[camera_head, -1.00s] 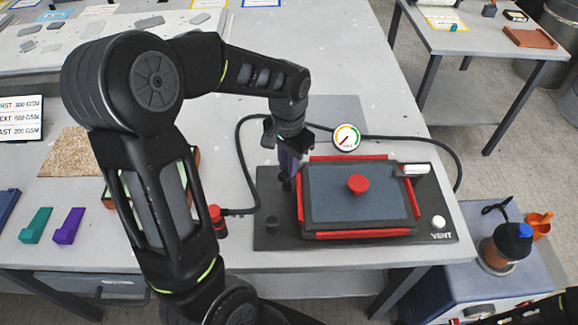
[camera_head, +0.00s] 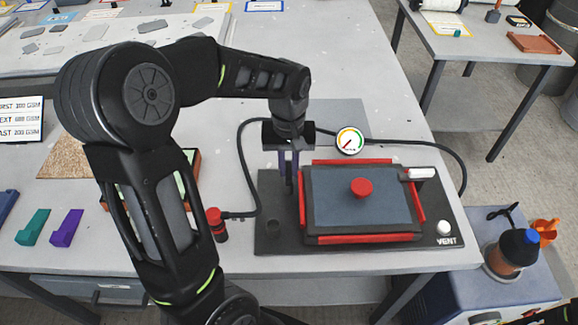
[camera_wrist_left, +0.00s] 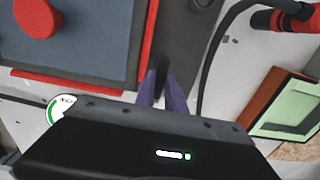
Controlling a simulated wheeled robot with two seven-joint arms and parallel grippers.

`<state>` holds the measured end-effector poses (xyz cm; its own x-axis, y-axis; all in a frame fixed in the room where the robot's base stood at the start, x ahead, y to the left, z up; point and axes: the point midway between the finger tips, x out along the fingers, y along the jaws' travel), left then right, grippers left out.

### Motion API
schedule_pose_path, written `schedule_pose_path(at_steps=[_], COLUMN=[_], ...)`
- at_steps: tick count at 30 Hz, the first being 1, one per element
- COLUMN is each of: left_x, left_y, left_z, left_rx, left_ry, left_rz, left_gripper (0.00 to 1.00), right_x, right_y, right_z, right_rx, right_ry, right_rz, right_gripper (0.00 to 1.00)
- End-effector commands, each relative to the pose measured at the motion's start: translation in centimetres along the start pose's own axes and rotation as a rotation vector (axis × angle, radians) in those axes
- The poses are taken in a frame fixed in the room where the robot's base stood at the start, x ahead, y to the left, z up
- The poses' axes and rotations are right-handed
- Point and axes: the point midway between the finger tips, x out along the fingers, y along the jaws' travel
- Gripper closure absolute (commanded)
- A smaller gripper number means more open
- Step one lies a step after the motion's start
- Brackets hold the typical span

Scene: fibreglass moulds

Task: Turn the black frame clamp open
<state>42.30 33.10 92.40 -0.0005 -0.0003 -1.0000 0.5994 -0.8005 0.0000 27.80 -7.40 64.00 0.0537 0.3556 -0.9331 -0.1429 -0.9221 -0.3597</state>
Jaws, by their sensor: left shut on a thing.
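The black frame clamp (camera_wrist_left: 162,72) is a small dark upright bar beside the red-edged frame (camera_head: 309,218), on the left side of the black base plate (camera_head: 275,244). My left gripper (camera_head: 289,180) points down over it. In the left wrist view its two purple fingers (camera_wrist_left: 164,95) are shut on the clamp, one on each side. The fingers hide much of the clamp in the head view. The frame surrounds a blue-grey panel (camera_head: 335,208) with a red knob (camera_head: 361,187). My right gripper is not in view.
A round gauge (camera_head: 349,140) stands behind the frame. A black hose (camera_head: 241,165) loops behind and left of the base to a red fitting (camera_head: 215,222). A white knob (camera_head: 444,227) sits by the VENT label. Teal and purple wedges (camera_head: 66,228) lie at the left.

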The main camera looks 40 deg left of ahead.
Motion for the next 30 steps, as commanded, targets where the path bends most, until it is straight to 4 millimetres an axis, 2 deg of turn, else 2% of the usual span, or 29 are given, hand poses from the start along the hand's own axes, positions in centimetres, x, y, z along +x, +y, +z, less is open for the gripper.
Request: schedule_pose_path(at_steps=[14,15,22,30], left_x=[-0.09,-0.09,-0.05,-0.05], left_y=[-0.01,-0.01,-0.02,-0.01], left_z=[-0.08,-0.08,-0.04,-0.02], left_rx=[-0.026,-0.026,-0.024,-0.023], left_ry=[0.002,0.002,0.001,0.001], left_rz=[0.001,0.001,0.001,0.0], left_gripper=[1.0,0.85,0.66,0.64], right_x=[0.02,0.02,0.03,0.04], right_y=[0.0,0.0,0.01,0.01], right_z=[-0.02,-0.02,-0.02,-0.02], right_rx=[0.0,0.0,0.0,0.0], right_ry=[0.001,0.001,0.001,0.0], right_rz=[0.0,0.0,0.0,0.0], right_gripper=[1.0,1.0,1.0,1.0])
